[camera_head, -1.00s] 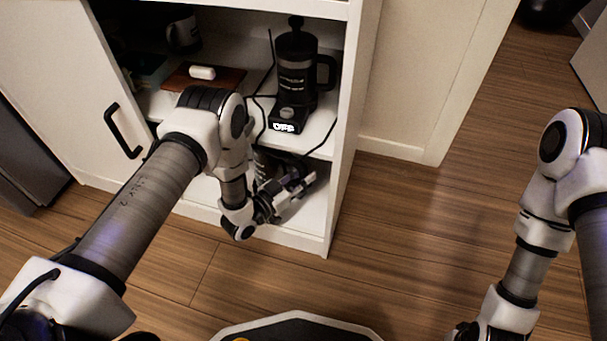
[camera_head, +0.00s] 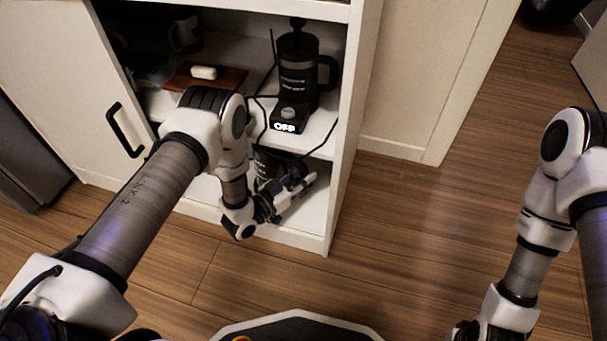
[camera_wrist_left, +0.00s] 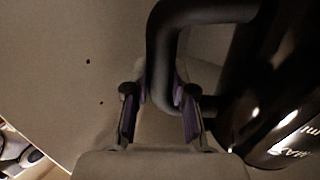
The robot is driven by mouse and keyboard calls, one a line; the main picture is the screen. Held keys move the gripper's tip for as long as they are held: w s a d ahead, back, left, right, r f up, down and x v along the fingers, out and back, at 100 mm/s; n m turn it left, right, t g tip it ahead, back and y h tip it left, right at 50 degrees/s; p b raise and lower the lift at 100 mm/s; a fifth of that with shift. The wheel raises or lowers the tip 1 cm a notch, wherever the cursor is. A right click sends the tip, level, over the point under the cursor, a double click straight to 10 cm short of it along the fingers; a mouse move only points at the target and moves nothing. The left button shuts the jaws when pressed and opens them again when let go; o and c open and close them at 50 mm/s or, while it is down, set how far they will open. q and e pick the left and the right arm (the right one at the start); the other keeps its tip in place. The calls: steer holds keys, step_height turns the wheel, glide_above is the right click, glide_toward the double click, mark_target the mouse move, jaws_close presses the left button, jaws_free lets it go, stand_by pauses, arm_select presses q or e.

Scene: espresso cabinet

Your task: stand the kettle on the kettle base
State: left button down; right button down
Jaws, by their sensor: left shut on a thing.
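The kettle, a glossy black vessel with pale lettering (camera_wrist_left: 285,120), fills the right of the left wrist view. Its black looped handle (camera_wrist_left: 160,45) passes between the fingers of my left gripper (camera_wrist_left: 160,95), which is shut on it. In the head view this gripper (camera_head: 300,186) is inside the lower compartment, and the dark kettle body (camera_head: 264,165) shows partly behind my wrist. A black base with a knob and a lit "OFF" display (camera_head: 287,122) is on the shelf above. A black press-like pot (camera_head: 296,75) stands on or just behind it; I cannot tell which.
The white cabinet's right side wall (camera_head: 346,130) and the middle shelf edge enclose my left gripper. Black cables hang near the base. A brown board (camera_head: 205,80) with a small white object and a dark mug (camera_head: 185,35) are at upper left. The floor in front is clear.

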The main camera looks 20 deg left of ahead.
arm_select(q)
steer(key=shift+f+b, duration=0.4)
steer(key=shift+f, duration=0.05)
stand_by(0.3)
steer(key=c, duration=1.2)
jaws_free()
steer(key=shift+c, duration=0.2)
steer(key=shift+f, duration=0.1)
steer(key=p+v, duration=0.5)
steer(key=v, duration=0.6)
steer(key=shift+p, duration=0.3)
